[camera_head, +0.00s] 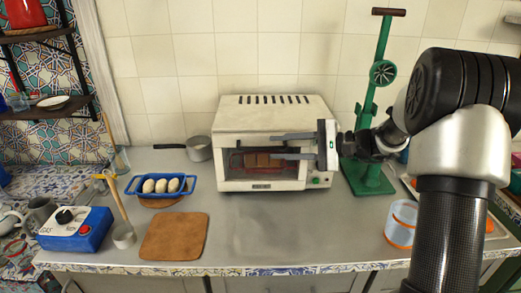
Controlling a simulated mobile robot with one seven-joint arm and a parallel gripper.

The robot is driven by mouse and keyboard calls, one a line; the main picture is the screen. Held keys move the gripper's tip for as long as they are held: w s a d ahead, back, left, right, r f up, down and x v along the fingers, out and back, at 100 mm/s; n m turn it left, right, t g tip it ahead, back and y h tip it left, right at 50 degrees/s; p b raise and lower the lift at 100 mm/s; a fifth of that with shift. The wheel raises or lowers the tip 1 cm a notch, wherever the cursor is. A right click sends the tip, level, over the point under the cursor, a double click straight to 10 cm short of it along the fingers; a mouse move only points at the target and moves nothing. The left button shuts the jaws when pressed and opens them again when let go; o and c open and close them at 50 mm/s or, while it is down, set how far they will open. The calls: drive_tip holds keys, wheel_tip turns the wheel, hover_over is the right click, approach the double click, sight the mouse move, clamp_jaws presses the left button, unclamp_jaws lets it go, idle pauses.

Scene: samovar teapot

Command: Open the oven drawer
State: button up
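The oven (272,111) is a cream-white box with dark vent slots on top, standing at the back of the counter. Its front has a glass window with a red-edged frame, and brown blocks show behind it. The drawer looks shut, but my gripper covers part of the front. My gripper (273,146) is in front of the oven's right half, its two grey fingers pointing left, one above the other. The fingers are apart with nothing clearly between them. I cannot tell whether they touch the oven. The handle cannot be made out.
A green press (370,130) stands right of the oven, close behind my arm. A saucepan (199,148), a blue tray (129,185) of egg-like items, a brown board (174,236) and a blue box (75,231) are to the left. The counter in front of the oven (270,235) is clear.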

sight(266, 148)
drive_tip(key=x, duration=0.6)
drive_tip(key=shift+c, duration=0.4)
clamp_jaws()
